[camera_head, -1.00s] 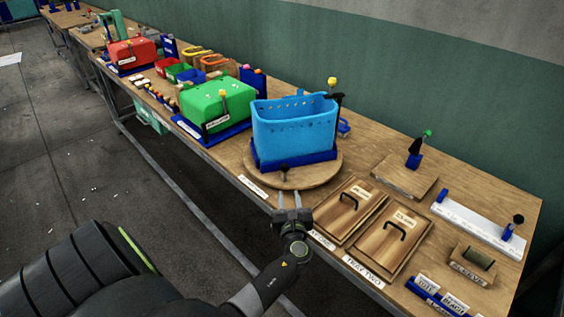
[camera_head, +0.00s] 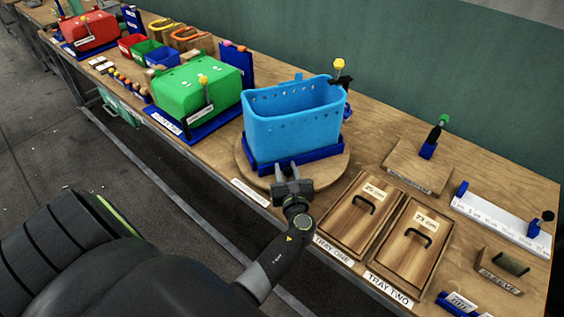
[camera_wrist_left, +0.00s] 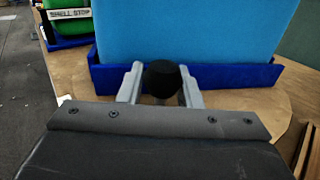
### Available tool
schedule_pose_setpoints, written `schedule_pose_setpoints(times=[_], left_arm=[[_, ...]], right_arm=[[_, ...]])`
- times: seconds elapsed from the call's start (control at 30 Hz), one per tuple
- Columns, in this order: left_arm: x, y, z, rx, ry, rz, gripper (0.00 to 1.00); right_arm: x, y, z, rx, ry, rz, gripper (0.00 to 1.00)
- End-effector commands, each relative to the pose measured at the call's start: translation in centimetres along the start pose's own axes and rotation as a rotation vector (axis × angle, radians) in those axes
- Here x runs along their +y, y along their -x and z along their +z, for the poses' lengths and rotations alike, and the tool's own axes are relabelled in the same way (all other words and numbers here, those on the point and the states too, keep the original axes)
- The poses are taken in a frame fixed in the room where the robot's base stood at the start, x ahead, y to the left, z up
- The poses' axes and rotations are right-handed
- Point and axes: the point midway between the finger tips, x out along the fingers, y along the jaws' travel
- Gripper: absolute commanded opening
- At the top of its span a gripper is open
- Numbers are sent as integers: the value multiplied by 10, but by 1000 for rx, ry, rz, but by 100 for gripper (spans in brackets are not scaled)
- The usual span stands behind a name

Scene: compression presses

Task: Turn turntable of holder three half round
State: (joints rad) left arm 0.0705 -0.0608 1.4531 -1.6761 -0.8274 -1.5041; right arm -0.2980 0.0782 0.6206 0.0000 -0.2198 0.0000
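The turntable (camera_head: 335,172) is a round wooden disc near the table's front edge. A light blue bin (camera_head: 293,122) stands on it in a dark blue base (camera_head: 325,156). The wrist view shows the turntable (camera_wrist_left: 258,110) and a round black knob (camera_wrist_left: 162,78) in front of the base. My left gripper (camera_head: 286,168) is at the turntable's front edge. In the wrist view its fingers (camera_wrist_left: 161,84) are apart, one on each side of the knob; I cannot tell if they touch it. The lower part of the knob is hidden. My right gripper is out of view.
Two lidded wooden trays, tray one (camera_head: 350,215) and tray two (camera_head: 402,252), lie close right of the turntable. A green press shell (camera_head: 196,88) on a blue base stands to its left. A yellow-topped post (camera_head: 340,66) stands behind the bin. A green wall backs the table.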

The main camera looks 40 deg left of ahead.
Motion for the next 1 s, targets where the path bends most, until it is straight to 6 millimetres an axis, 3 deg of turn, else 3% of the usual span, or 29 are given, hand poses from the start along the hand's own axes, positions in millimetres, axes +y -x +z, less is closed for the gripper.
schedule_pose_setpoints(times=[0.3,0.57,1.0], left_arm=[[0,1,0,0,0,1,31],[0,1,0,0,0,1,0],[-3,-3,0,-1,0,20,0]], right_arm=[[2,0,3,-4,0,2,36],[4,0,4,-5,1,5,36],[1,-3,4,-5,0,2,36]])
